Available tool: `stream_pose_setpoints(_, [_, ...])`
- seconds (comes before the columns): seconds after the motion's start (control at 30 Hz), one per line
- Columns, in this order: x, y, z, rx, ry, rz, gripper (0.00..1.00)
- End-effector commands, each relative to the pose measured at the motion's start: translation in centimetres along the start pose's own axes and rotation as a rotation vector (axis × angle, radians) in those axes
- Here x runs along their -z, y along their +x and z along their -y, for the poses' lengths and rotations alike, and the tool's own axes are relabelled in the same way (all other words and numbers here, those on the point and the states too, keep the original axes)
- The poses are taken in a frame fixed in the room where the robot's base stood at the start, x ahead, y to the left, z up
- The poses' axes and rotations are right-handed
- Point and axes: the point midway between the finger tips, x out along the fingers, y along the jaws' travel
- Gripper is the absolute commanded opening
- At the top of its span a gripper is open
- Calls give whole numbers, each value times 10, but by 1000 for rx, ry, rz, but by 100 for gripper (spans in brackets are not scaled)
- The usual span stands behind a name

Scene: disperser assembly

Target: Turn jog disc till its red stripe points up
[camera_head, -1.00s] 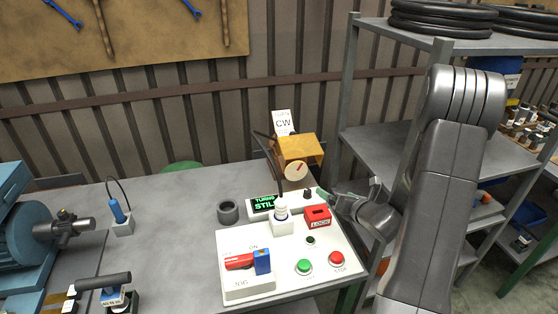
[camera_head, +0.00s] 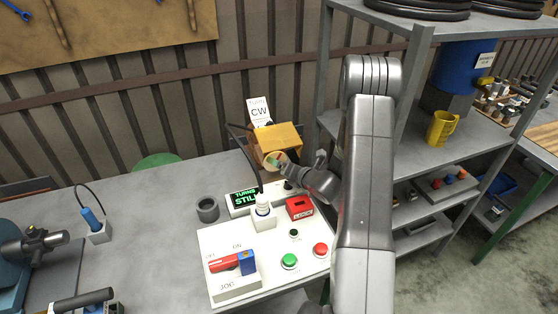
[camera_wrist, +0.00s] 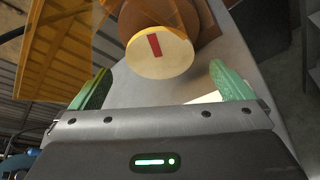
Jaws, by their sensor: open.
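The jog disc (camera_head: 267,157) is a cream round face on the front of a yellow-orange housing (camera_head: 283,136) at the back of the bench. In the wrist view the disc (camera_wrist: 170,62) shows a short red stripe, nearly upright in that picture and leaning slightly. My gripper (camera_wrist: 160,72) is open, its green fingers apart on either side of the disc's lower part, with gaps visible at both sides. In the head view my gripper (camera_head: 280,163) overlaps the disc from the right and hides part of it and its stripe.
A white sign (camera_head: 259,110) reading CW stands behind the housing. In front lie a display (camera_head: 243,198), a white-topped post (camera_head: 263,208), a red lock box (camera_head: 299,208) and a control panel (camera_head: 225,240) with green and red buttons. A grey shelf (camera_head: 400,150) stands right.

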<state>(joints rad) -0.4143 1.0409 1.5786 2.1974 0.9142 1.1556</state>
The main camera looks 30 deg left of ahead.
Motion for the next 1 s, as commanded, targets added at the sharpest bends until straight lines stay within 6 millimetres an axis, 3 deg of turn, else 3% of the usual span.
stream_pose_setpoints(0.23, [0,32,-1,-1,0,-2,100])
stream_pose_setpoints(0.63, [0,39,0,1,0,0,100])
stream_pose_setpoints(0.87, [0,39,0,0,0,0,58])
stream_pose_setpoints(1.0, [0,39,0,1,-2,0,58])
